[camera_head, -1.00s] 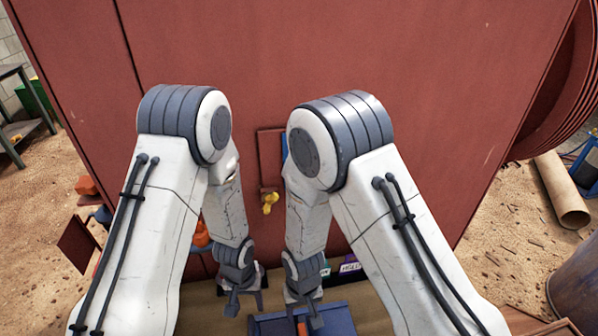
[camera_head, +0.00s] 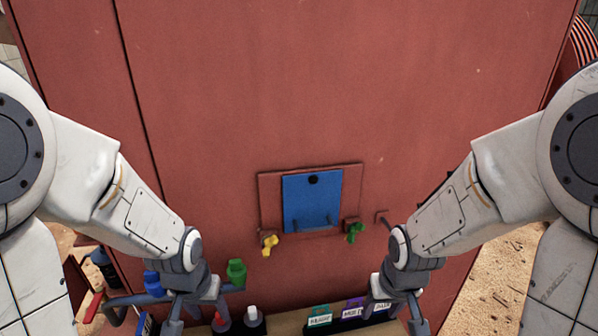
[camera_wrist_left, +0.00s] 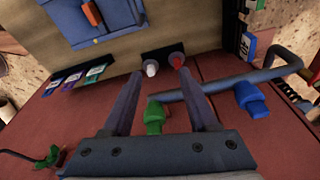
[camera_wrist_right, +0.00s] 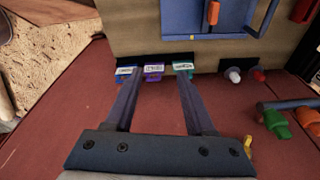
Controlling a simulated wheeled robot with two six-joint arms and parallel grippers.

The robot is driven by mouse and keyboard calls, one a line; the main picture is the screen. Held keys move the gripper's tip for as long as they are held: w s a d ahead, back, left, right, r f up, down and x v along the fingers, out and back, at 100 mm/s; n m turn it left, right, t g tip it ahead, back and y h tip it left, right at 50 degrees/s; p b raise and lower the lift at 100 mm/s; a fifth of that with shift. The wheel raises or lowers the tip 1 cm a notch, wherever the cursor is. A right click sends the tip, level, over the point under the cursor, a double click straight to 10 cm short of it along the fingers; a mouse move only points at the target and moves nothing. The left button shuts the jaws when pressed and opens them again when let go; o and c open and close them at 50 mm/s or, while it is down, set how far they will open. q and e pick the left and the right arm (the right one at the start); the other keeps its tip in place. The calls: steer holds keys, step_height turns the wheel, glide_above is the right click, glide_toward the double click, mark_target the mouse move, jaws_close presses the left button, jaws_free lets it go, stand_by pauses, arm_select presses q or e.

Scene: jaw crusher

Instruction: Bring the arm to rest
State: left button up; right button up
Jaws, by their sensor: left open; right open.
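My left gripper (camera_head: 198,318) is at the lower left of the head view, in front of the red machine wall. It is open and empty, and its spread fingers also show in the left wrist view (camera_wrist_left: 163,80). My right gripper (camera_head: 397,316) is at the lower right of the head view, about level with the left one. It is open and empty, and its fingers also show in the right wrist view (camera_wrist_right: 157,80), with card tags beyond their tips. The two arms are well apart.
A blue plate (camera_head: 312,200) sits on the red wall (camera_head: 300,90) between yellow (camera_head: 269,242) and green (camera_head: 355,232) handles. Tags (camera_head: 320,316), red and white knobs (camera_head: 252,316) and a pipe with a green valve (camera_head: 237,270) lie low, near the grippers. A blue tray (camera_wrist_right: 207,18) shows beyond.

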arm_select(q)
steer(key=s+d+r+m+g, duration=0.1)
steer(key=s+d+r+m, duration=0.2)
steer(key=s+d, duration=0.3)
steer(key=s+d+r+m+g+h, duration=0.1)
steer(key=s+d+r+m, duration=0.3)
steer(key=s+d, duration=0.3)
steer(key=shift+s+r, duration=0.5)
steer(key=shift+s, duration=0.4)
arm_select(e)
steer(key=s+a+r+n+g, duration=0.1)
steer(key=s+a+r+n, duration=0.2)
steer(key=s, duration=0.4)
steer(key=s+a+r+n+g, duration=0.1)
steer(key=s+a+r+n, duration=0.3)
steer(key=s+a, duration=0.4)
steer(key=shift+a+r+y, duration=0.2)
steer(key=shift+r+y, duration=0.2)
steer(key=shift+r, duration=0.05)
